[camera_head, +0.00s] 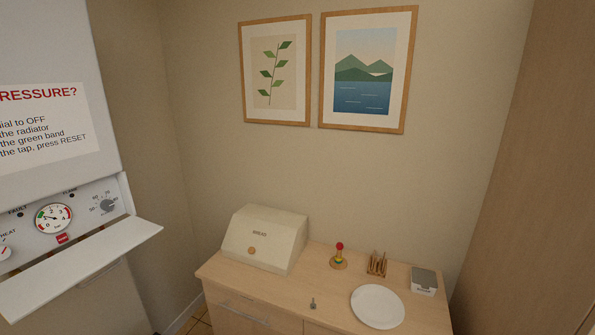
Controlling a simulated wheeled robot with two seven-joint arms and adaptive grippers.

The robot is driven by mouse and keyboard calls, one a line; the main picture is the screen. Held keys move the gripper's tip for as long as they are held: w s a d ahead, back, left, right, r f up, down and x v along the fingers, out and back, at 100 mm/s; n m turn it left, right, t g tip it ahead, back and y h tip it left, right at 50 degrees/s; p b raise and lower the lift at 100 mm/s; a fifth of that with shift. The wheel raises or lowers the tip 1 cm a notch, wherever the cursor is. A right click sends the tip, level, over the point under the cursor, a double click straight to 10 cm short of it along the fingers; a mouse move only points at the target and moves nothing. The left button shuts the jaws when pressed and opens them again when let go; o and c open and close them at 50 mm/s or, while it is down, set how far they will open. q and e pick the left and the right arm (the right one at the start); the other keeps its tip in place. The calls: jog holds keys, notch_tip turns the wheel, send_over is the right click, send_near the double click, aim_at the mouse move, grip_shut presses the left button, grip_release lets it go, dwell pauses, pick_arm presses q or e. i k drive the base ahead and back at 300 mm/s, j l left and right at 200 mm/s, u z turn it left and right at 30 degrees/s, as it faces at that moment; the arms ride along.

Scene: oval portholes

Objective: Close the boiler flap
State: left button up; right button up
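The boiler (55,110) is at the left edge, a white casing partly cut off by the picture. Its flap (90,270) is a white panel that hangs open, sticking out below the control panel. Behind it the control panel (85,213) shows a round pressure gauge (53,218), a grey dial (107,206), part of a red-marked dial at the edge and a red button (62,239). Neither of my grippers is in view, and nothing touches the visible part of the flap.
A wooden cabinet (225,271) stands to the right with a bread bin (265,238), a ring-stack toy (339,257), a toast rack (377,264), a grey-and-white box (424,281) and a plate (378,306). Open space lies between flap and cabinet. A tall wooden panel (530,170) borders the right.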

aim_at(27, 291)
jog(key=u, duration=1.65)
